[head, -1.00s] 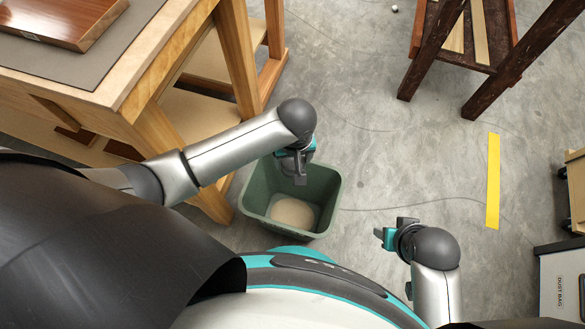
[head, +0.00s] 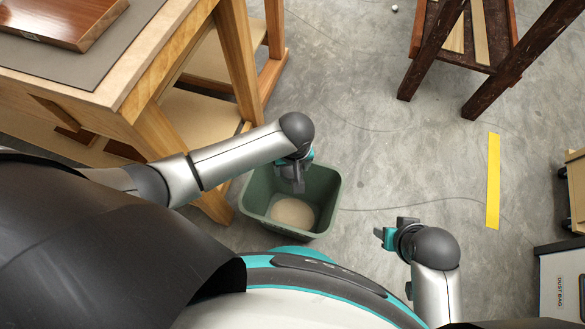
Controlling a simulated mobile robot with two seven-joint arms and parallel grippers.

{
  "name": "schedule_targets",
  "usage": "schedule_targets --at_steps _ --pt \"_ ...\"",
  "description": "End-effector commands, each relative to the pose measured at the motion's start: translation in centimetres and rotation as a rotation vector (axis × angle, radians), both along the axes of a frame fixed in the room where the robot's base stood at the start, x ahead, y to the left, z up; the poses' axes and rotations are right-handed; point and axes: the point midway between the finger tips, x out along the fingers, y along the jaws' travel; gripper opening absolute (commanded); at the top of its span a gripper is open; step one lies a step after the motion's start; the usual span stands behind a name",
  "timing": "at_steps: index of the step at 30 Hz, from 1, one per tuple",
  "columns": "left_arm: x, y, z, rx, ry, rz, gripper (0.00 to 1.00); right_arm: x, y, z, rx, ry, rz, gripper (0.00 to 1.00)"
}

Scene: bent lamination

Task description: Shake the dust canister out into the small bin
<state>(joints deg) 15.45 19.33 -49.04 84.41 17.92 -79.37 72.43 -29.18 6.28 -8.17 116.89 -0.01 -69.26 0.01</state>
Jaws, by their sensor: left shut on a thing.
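The small green bin (head: 328,186) stands open on the floor, with a round pale beige patch of dust (head: 293,213) on its bottom. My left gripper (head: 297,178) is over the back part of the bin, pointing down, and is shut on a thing. What it holds is mostly hidden by the wrist; a dark grey piece shows below the gripper, and I take it to be the dust canister. My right gripper (head: 384,238) is to the right of the bin, apart from it, with nothing visible in it. Its finger gap is too small to make out.
A wooden workbench (head: 150,75) with a grey mat and a wooden board stands at the left, its leg close to the bin. A dark wooden stand (head: 487,95) is at the upper right. A yellow strip (head: 493,180) and thin cable lie on the otherwise open floor.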

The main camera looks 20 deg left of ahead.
Motion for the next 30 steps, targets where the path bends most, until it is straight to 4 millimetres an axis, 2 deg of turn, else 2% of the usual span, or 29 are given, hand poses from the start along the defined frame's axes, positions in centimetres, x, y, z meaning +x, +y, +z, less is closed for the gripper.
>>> schedule_targets --at_steps 2,6,7,8,11,13,26,27,30 --pt "0.3 -0.2 -0.3 -0.004 -0.007 0.0 0.08 0.0 0.0 0.0 0.0 0.0 0.0 0.5" --pt "0.3 -0.2 3.6 -0.008 -0.012 -0.002 0.08 0.0 0.0 0.0 0.0 0.0 0.0 0.5" --pt "0.3 -0.2 3.8 -0.006 -0.009 -0.001 0.08 0.0 0.0 0.0 0.0 0.0 0.0 0.5" --pt "0.2 -0.1 3.7 -0.004 -0.007 -0.002 0.08 0.0 0.0 0.0 0.0 0.0 0.0 0.5" --pt "0.1 0.0 0.5 0.001 0.0 0.0 0.08 0.0 0.0 0.0 0.0 0.0 0.0 0.5" --pt "0.2 -0.1 -0.5 -0.002 -0.005 0.001 0.08 0.0 0.0 0.0 0.0 0.0 0.0 0.5" --pt "0.2 -0.1 -0.3 -0.004 -0.007 -0.001 0.08 0.0 0.0 0.0 0.0 0.0 0.0 0.5" --pt "0.3 -0.2 0.1 -0.006 -0.009 0.0 0.08 0.0 0.0 0.0 0.0 0.0 0.0 0.5" --pt "0.4 -0.2 3.3 -0.009 -0.013 -0.002 0.08 0.0 0.0 0.0 0.0 0.0 0.0 0.5"
